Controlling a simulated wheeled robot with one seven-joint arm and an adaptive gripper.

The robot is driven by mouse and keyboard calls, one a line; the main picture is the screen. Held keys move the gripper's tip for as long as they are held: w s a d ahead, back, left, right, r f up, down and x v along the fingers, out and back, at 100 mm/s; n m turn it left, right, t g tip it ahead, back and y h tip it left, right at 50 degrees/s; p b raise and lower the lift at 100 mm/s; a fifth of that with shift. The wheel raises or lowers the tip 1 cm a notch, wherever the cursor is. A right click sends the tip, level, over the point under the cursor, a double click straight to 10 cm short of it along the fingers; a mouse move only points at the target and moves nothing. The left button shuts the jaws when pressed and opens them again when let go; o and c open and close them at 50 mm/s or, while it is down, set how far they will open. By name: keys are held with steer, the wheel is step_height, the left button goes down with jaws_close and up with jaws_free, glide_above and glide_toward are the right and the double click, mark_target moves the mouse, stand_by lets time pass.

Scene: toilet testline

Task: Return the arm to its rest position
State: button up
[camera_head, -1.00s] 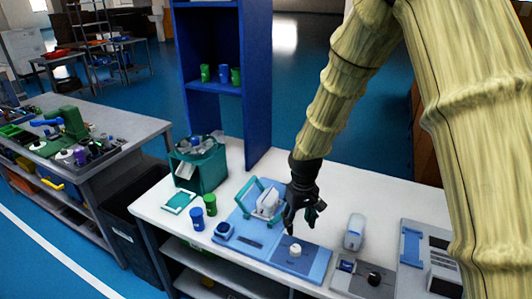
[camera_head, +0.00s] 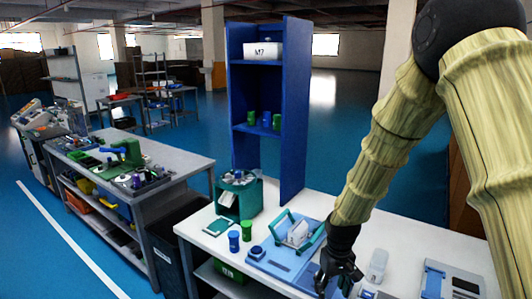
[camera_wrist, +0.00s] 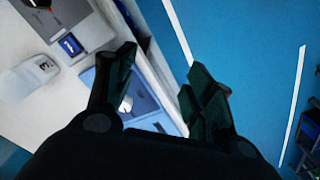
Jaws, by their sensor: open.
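My gripper (camera_head: 338,280) is at the end of my tan-sleeved arm, low over the front part of the white workbench (camera_head: 215,228) in the head view. In the wrist view my gripper (camera_wrist: 160,85) shows its two dark fingers spread apart, with nothing between them. A white knob (camera_wrist: 126,103) on a blue board (camera_wrist: 140,98) shows beyond the left finger. My arm reaches down from the upper right of the head view. In the head view the gripper covers part of the blue board (camera_head: 278,266).
A teal-handled frame with a white object (camera_head: 298,232) stands behind the gripper. A blue cup (camera_head: 234,241), a green cup (camera_head: 246,231) and a teal bin (camera_head: 240,199) are to the left. A white bottle-like item (camera_head: 377,265) is right. A tall blue shelf (camera_head: 293,110) stands behind.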

steer(key=s+d+f+m, duration=0.1)
steer(key=s+f, duration=0.6)
steer(key=f, duration=0.3)
steer(key=s+d+f, duration=0.1)
steer(key=s+f, duration=0.5)
steer(key=f, duration=0.4)
steer(key=s+d+f+m, duration=0.1)
steer(key=s+f, duration=0.3)
steer(key=s, duration=0.7)
steer(key=s+d+f+b, duration=0.1)
steer(key=s+f, duration=0.3)
steer(key=s, duration=0.6)
steer(key=shift+s+f+m, duration=0.35)
steer(key=shift+m, duration=0.05)
